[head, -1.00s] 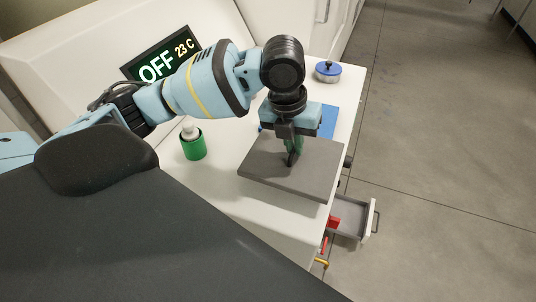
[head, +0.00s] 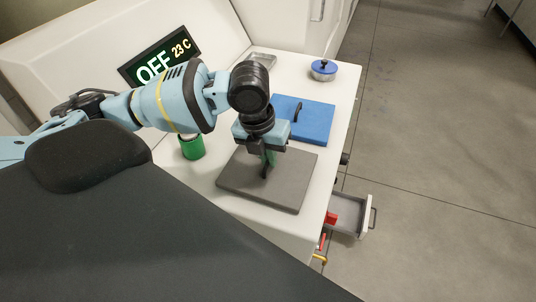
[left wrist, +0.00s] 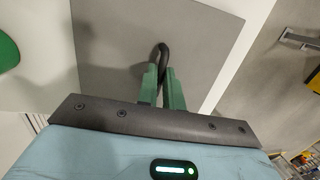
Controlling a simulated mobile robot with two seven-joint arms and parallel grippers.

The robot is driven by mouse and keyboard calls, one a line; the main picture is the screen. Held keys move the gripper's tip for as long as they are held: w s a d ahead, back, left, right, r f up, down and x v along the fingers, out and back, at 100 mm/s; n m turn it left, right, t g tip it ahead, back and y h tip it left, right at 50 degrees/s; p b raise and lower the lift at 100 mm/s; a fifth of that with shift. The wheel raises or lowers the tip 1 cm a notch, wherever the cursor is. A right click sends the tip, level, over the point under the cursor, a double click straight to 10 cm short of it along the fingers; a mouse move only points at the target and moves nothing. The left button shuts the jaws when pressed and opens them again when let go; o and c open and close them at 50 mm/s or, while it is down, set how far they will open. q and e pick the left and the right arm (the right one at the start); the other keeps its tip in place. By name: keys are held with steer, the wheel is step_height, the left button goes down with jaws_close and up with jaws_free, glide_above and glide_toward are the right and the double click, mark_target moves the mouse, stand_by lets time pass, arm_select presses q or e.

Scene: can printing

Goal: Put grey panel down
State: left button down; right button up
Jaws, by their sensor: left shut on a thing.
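The grey panel (head: 285,186) is a flat square plate with a black handle at its middle. In the head view it lies level at the front part of the white counter (head: 200,165); I cannot tell whether it touches the surface. My left gripper (head: 267,169) is above the panel, its green fingers shut on the handle. In the left wrist view the panel (left wrist: 110,50) fills the middle, and the fingers (left wrist: 162,88) close around the curved black handle (left wrist: 163,52). My right gripper is not in view.
A blue panel (head: 314,121) with a black handle lies just behind the grey one. A green cup (head: 192,148) stands left of the panel. An open drawer (head: 347,217) juts out at the right. A display (head: 160,58) reads OFF, 23 C.

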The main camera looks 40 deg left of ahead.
mark_target(260, 169)
arm_select(q)
steer(key=shift+f, duration=0.1)
steer(key=c, duration=1.5)
jaws_free()
steer(key=shift+c, duration=0.2)
